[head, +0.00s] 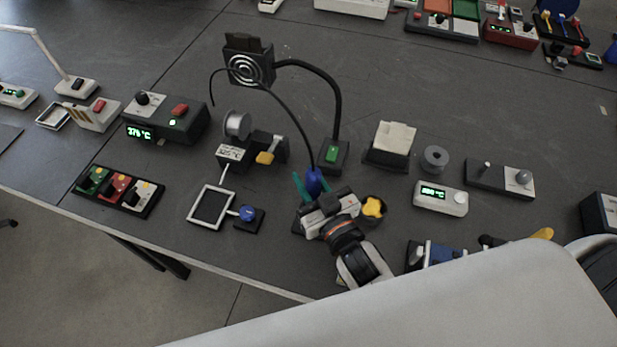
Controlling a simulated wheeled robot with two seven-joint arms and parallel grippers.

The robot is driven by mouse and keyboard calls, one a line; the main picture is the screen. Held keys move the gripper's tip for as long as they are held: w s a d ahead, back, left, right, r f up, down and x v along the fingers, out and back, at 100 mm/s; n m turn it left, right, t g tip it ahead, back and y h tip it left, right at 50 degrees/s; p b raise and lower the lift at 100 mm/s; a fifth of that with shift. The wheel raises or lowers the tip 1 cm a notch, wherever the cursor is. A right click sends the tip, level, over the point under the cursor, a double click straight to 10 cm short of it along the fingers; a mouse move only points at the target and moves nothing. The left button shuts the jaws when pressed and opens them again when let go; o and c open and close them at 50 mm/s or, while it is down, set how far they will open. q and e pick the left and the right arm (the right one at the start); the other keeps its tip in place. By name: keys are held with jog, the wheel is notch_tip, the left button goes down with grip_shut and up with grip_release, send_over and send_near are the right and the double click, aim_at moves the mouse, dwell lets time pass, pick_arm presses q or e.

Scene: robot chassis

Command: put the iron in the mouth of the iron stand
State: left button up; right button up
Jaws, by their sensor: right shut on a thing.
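My right gripper (313,188) reaches up from the lower middle in the head view. It is shut on the blue handle of the iron (314,180), above the front part of the bench. A thin dark cable arcs up from the handle and bends over to the left. The iron's tip is hidden by my gripper. A dark round holder with a yellow top (373,207) stands just right of my gripper; I cannot tell whether it is part of the iron stand. The stand's mouth cannot be made out. My left gripper is not in view.
A fume fan (248,65) on a bent black arm stands behind the gripper. A 376 °C station (165,122), a solder spool (237,125) and a white-framed pad (211,207) lie left. A white display unit (441,198) is right. The bench's back middle is clear.

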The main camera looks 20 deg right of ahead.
jog(key=shift+f, duration=0.25)
jog(key=o, duration=1)
jog(key=shift+s, duration=0.1)
jog(key=s+d+b, duration=0.2)
jog(key=s, duration=0.9)
jog(key=shift+s+d+b, duration=0.15)
jog(key=shift+s+b, duration=0.15)
notch_tip(320, 180, up, 10)
jog(key=p, duration=1.1)
